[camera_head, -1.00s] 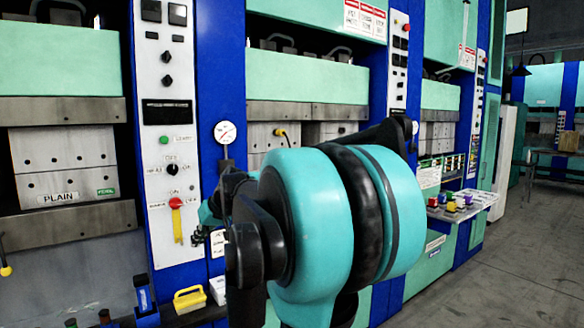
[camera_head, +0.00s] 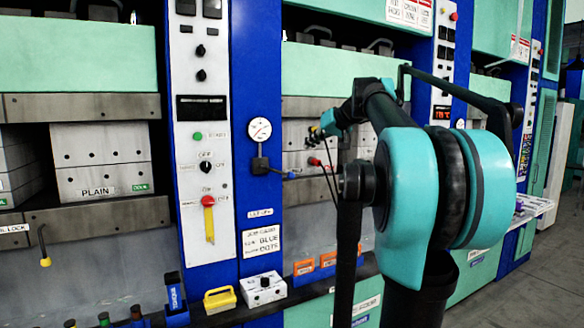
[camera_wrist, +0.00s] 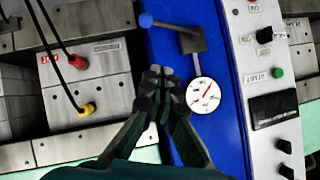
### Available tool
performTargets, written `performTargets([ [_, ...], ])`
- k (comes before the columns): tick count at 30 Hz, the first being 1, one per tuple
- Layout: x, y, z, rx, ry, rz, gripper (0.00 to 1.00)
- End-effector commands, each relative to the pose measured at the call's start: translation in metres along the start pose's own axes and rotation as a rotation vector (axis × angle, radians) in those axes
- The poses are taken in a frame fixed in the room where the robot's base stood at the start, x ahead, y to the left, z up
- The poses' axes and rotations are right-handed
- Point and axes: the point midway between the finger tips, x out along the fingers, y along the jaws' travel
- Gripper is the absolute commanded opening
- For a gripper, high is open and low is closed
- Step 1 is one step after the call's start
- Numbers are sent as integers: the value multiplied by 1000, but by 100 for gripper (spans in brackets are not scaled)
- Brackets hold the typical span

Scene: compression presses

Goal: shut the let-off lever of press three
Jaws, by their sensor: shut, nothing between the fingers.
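A small lever with a blue knob (camera_head: 290,174) sticks out level to the right from a dark block (camera_head: 260,165) under a round gauge (camera_head: 260,130) on the blue column. A label below it seems to read let-off; no press number is readable. In the wrist view, the blue knob (camera_wrist: 146,20), the block (camera_wrist: 192,38) and the gauge (camera_wrist: 203,95) show upside down. My gripper (camera_wrist: 160,78) is shut and empty, apart from the knob and beside the gauge. In the head view, my gripper (camera_head: 318,132) is small, right of the gauge and above the lever.
A white control panel (camera_head: 206,130) with a red knob and yellow tag stands left of the gauge. Below are a sign (camera_head: 261,242), a white box (camera_head: 263,289) and a yellow-handled item (camera_head: 219,299). Red and yellow plugs with cables (camera_wrist: 82,108) are on the mould beside my gripper.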

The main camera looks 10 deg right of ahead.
Motion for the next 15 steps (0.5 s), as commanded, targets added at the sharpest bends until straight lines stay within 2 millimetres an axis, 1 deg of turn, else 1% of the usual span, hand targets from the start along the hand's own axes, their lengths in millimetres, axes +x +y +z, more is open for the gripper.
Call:
performTargets([
  [4,4,0,0,-1,-1,-1,0],
  [8,18,0,0,-2,-1,-1,0],
  [15,63,-1,0,-1,-2,-2,0],
])
